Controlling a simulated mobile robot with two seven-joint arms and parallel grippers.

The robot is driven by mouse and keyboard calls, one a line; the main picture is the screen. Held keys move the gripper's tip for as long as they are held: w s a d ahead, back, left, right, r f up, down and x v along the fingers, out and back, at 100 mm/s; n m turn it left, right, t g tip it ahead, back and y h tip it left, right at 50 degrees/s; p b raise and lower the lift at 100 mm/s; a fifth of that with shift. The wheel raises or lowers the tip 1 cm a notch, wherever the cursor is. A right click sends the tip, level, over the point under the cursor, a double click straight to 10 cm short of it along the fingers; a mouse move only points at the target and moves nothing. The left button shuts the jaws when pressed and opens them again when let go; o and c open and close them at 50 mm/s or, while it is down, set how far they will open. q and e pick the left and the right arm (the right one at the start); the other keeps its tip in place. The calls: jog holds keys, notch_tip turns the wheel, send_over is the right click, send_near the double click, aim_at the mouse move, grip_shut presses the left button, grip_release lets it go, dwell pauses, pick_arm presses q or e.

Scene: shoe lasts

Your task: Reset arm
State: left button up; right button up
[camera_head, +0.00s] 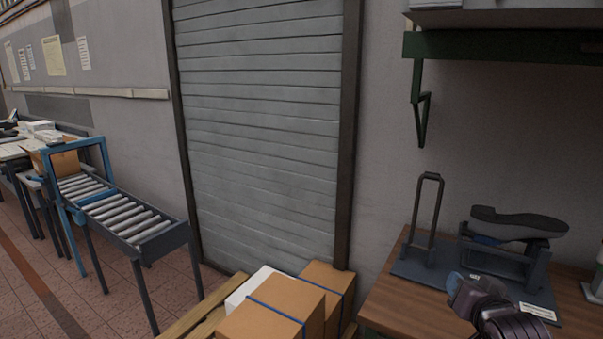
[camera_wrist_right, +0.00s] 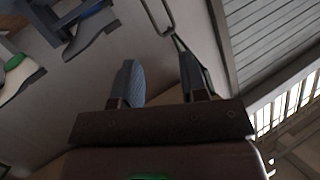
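My right gripper (camera_wrist_right: 160,72) shows in the right wrist view with its two fingers apart and nothing between them. Dark parts that look like my right arm (camera_head: 490,308) show at the lower right of the head view, over the workbench (camera_head: 382,308). A dark shoe-shaped piece (camera_head: 517,222) sits on a stand at the back of the bench. Grey shoe-shaped pieces (camera_wrist_right: 92,36) show at the upper left of the right wrist view, one with a green patch. My left gripper is in neither view.
A black upright frame (camera_head: 432,215) stands on the bench's grey base plate. A green shelf bracket (camera_head: 418,100) hangs above. Cardboard boxes (camera_head: 275,305) stand on a pallet left of the bench. A roller conveyor (camera_head: 120,212) is at the left, with open floor in front.

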jog(key=s+a+f+n+g, duration=0.1)
jog(key=s+a+f+n, duration=0.1)
jog(key=s+f, duration=0.9)
jog(key=s+a+f+n+g+y, duration=0.1)
jog(key=s+a+f+n+g, duration=0.1)
jog(key=s+f, duration=1)
notch_tip(320, 180, down, 5)
jog(key=shift+n, duration=0.9)
